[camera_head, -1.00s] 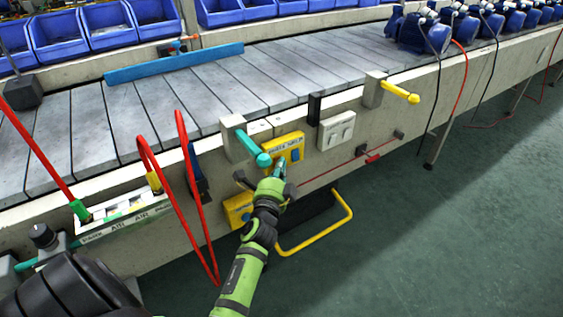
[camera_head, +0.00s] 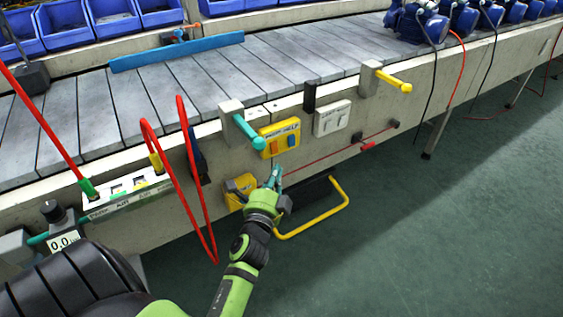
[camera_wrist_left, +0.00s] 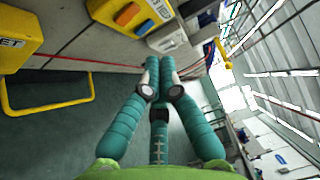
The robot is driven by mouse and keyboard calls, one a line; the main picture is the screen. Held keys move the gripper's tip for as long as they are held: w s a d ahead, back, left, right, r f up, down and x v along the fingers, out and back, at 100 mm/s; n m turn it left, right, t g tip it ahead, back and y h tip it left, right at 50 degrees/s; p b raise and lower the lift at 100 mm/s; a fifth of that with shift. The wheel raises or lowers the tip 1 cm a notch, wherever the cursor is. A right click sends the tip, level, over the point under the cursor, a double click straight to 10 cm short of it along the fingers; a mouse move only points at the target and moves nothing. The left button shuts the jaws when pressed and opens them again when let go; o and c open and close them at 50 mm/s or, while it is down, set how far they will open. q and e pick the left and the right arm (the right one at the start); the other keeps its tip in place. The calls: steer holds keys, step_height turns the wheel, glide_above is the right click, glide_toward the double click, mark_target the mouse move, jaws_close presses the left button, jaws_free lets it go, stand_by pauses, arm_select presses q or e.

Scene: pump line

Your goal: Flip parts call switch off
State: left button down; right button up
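The yellow switch box (camera_head: 280,137) on the side of the conveyor carries a small label that ends in HELP. It has an orange rocker (camera_head: 273,147) on the left and a blue rocker (camera_head: 292,141) on the right. Both also show in the left wrist view, orange (camera_wrist_left: 127,14) and blue (camera_wrist_left: 144,27). I cannot tell which way either is tilted. My left gripper (camera_head: 275,177) is just below the box, apart from it. Its teal fingers (camera_wrist_left: 160,65) are together at the tips with nothing between them. My right gripper is not in view.
A teal-tipped lever (camera_head: 248,132) sticks out beside the box. A white switch plate (camera_head: 332,118) and yellow lever (camera_head: 394,82) are to the right. A lower yellow box (camera_head: 238,190), yellow bar (camera_head: 338,208), red cord (camera_head: 330,159) and red hoses (camera_head: 187,160) are near.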

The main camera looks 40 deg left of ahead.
arm_select(q)
steer(key=shift+s+d+r, duration=0.15)
steer(key=shift+s+d, duration=0.15)
steer(key=shift+s, duration=0.2)
steer(key=shift+s+d+r, duration=0.1)
steer(key=shift+s+d, duration=0.2)
steer(key=shift+s, duration=0.2)
